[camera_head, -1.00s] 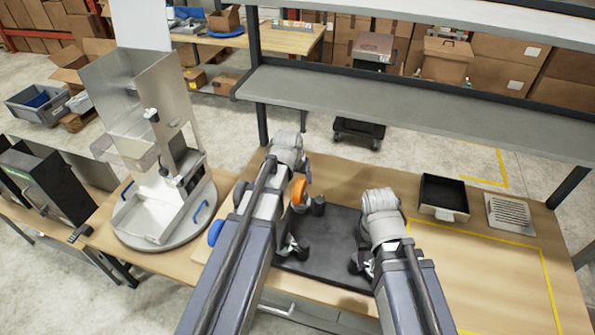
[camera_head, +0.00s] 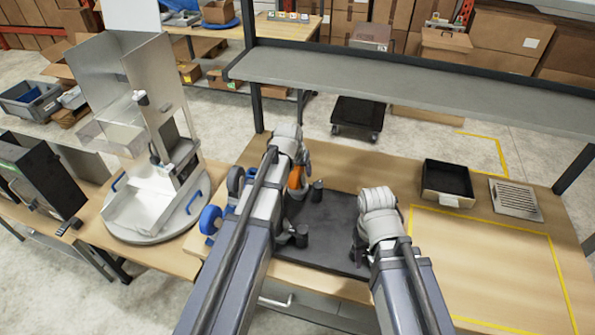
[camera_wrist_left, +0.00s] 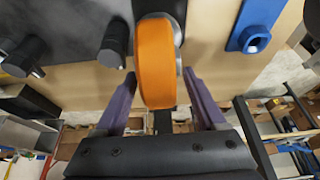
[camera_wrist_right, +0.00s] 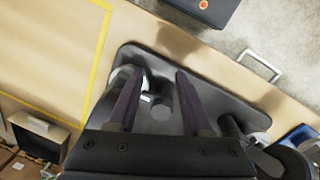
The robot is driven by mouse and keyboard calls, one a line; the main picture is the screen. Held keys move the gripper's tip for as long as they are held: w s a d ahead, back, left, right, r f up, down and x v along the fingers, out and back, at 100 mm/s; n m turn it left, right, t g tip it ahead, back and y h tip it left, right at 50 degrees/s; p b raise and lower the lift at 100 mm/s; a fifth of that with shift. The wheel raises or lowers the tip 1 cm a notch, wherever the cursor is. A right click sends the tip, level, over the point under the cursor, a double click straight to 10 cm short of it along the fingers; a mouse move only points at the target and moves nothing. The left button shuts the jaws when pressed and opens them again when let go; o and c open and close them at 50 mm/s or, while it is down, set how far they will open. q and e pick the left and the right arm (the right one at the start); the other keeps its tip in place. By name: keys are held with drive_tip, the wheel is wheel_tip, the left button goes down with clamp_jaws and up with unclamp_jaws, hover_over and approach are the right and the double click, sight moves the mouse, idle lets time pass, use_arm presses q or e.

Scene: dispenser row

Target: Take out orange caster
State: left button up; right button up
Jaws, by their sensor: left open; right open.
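The orange caster (camera_head: 297,178) stands on the black mat (camera_head: 335,222), partly behind my left arm in the head view. In the left wrist view the orange caster (camera_wrist_left: 156,62) is upright between the two fingers of my open left gripper (camera_wrist_left: 160,82), with visible gaps on both sides. My right gripper (camera_wrist_right: 159,78) is open over the right part of the mat. A dark peg (camera_wrist_right: 160,104) shows between its fingers, with nothing held. In the head view both gripper tips are mostly hidden by the arms.
Blue-and-grey casters (camera_head: 211,220) stand left of my left arm. Several black pegs (camera_head: 317,190) rise from the mat. A black bin (camera_head: 446,183) and a slotted metal plate (camera_head: 515,200) lie to the right. The yellow-taped area (camera_head: 490,260) is bare. A metal dispenser (camera_head: 150,160) stands left.

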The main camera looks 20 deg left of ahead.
use_arm(q)
clamp_jaws()
idle(0.5)
drive_tip(key=shift+r, duration=0.2)
drive_tip(key=shift+r+p, duration=1.95)
drive_tip(key=shift+p, duration=0.15)
drive_tip(key=shift+r, duration=0.1)
drive_tip(key=shift+r+p, duration=2.45)
drive_tip(key=shift+p, duration=0.1)
drive_tip(key=shift+f, duration=0.1)
